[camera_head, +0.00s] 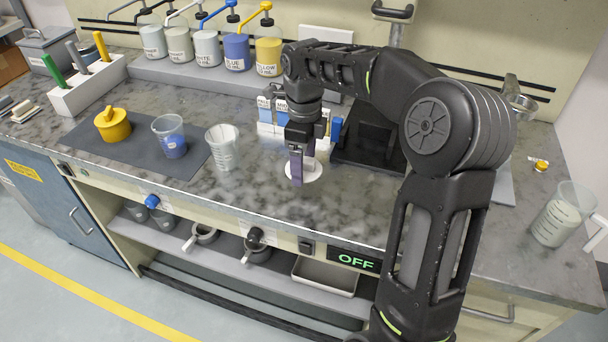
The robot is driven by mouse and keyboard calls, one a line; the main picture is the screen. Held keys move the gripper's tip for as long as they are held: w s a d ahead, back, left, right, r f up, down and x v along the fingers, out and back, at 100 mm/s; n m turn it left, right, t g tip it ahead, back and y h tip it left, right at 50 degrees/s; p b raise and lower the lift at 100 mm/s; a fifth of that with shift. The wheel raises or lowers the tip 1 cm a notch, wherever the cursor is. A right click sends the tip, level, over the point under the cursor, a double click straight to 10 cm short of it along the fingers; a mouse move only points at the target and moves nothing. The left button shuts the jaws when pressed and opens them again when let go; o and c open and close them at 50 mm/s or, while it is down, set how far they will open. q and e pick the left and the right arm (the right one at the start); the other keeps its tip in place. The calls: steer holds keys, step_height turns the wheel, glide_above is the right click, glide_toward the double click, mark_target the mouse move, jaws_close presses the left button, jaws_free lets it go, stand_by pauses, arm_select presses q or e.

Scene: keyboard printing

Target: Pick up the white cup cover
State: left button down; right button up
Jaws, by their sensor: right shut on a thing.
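The white cup cover (313,171) shows as a flat, pale disc just behind and below my right gripper (297,178). My right gripper points down over the counter and is shut on the cover, hiding part of it. I cannot tell whether the cover still touches the counter. My left gripper is not in view.
A clear cup (222,148) stands to the left of my gripper. A cup with blue contents (170,137) and a yellow lidded pot (113,126) stand on a dark mat (141,153). Labelled pump bottles (236,53) line the back. The front counter (260,195) is clear.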

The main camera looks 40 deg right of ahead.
steer(key=shift+r, duration=2.15)
steer(key=shift+r, duration=0.1)
